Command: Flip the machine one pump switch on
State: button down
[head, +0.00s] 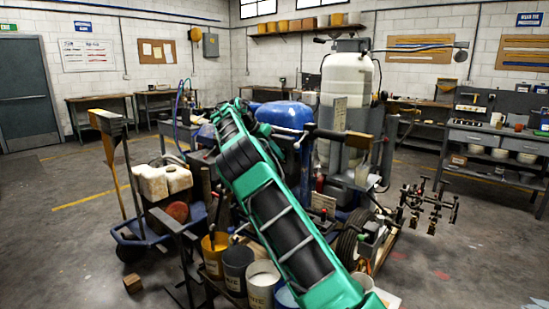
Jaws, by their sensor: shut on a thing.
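The line striper (347,85) stands in the middle of the head view, with a tall white tank, a dark handlebar and wheels. A blue rounded tank (285,115) sits to its left, partly behind my arm. I cannot make out a pump switch or tell which machine is number one. My green and black arm reaches from the bottom centre up and left, across the front of the machinery. Its far end is near the blue tank's left side. My gripper does not show, and the arm covers part of the machinery behind it.
A blue cart with a white jug (163,182) stands at left. Several paint buckets (238,268) crowd below my arm. A rack of dark spray fittings (430,207) sticks out at right. A workbench (495,150) lines the right wall. Floor is open at far left and front right.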

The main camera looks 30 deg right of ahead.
jog(key=shift+w+r, duration=0.2)
jog(key=shift+w, duration=0.05)
jog(key=c, duration=1.7)
grip_release()
jog(key=shift+w+f, duration=0.1)
jog(key=shift+f, duration=0.05)
